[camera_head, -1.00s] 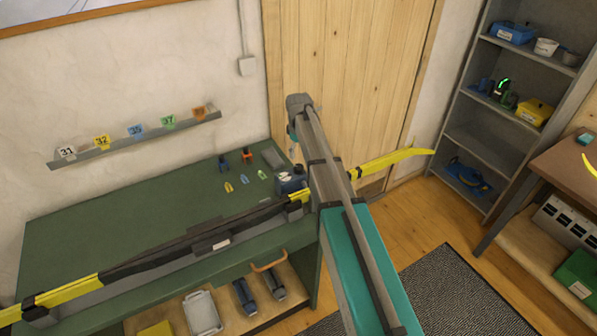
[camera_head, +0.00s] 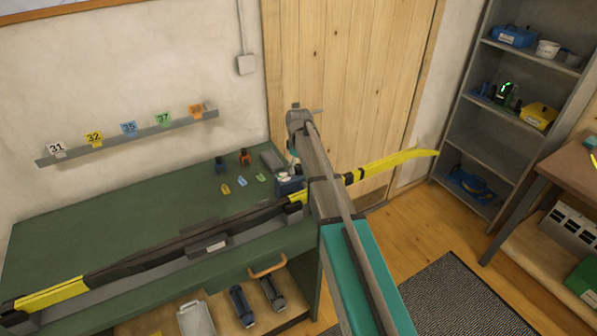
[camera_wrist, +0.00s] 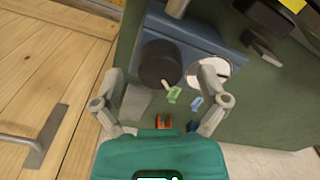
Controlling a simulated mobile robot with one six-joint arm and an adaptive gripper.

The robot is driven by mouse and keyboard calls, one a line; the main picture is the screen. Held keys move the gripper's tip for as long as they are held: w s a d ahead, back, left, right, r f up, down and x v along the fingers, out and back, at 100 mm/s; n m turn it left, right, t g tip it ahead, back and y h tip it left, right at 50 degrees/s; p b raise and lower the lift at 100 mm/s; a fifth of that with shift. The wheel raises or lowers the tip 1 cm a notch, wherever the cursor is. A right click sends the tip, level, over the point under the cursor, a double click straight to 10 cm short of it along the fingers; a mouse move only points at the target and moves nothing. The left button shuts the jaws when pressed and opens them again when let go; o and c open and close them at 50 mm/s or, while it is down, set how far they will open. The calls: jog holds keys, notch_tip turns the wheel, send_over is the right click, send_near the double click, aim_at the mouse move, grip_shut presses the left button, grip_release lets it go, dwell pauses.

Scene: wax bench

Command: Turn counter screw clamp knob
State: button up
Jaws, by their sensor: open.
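In the wrist view a dark round knob-like cylinder (camera_wrist: 160,62) stands on a blue block (camera_wrist: 205,35), beside a white disc (camera_wrist: 207,71). Whether the cylinder is the clamp knob I cannot tell. My gripper (camera_wrist: 161,90) is open and empty, its two grey fingers spread on either side below the cylinder, with no clear contact. In the head view the blue block (camera_head: 290,186) sits at the right end of the green bench (camera_head: 90,235), partly behind my arm. My fingers are not clearly visible there.
A yellow and black ski (camera_head: 50,296) lies along the bench front and sticks out past its right end. Small coloured pieces (camera_head: 241,181), an orange item (camera_head: 245,157) and a grey block (camera_head: 272,160) lie near the block. A wooden door (camera_head: 350,70) stands behind.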

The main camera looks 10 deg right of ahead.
jog(key=shift+f, duration=0.35)
jog(key=c, duration=1.1)
jog(key=shift+c, duration=0.2)
jog(key=shift+m, duration=1.6)
